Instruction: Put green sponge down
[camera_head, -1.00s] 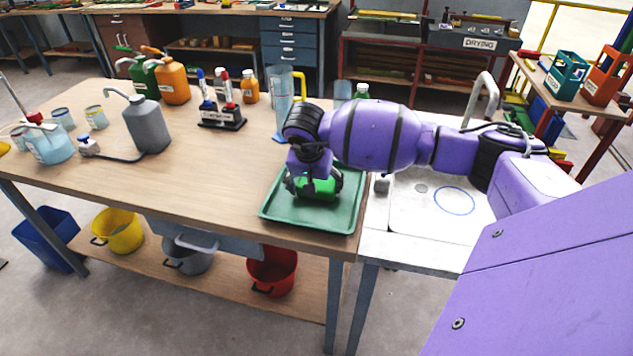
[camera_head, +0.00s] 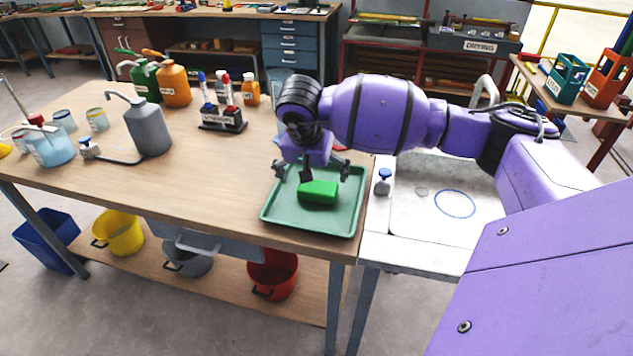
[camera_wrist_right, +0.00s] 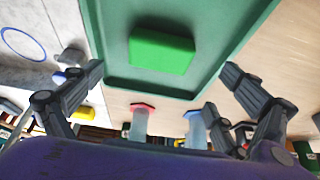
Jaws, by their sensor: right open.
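The green sponge (camera_head: 319,191) lies flat in the green tray (camera_head: 282,216) at the right end of the wooden table. It also shows in the right wrist view (camera_wrist_right: 161,50), resting on the tray floor with nothing touching it. My right gripper (camera_head: 311,173) is just above and behind the sponge. Its fingers are spread wide and empty. In the right wrist view the two fingertips of my right gripper (camera_wrist_right: 164,70) stand apart on either side of the sponge. My left gripper is not in view.
A white sink unit (camera_head: 410,252) adjoins the table on the right, with a small blue-topped bottle (camera_head: 383,182) near its left edge. A bottle rack (camera_head: 222,120), a grey pump bottle (camera_head: 147,125) and orange bottle (camera_head: 173,84) stand farther left. The table's middle is clear.

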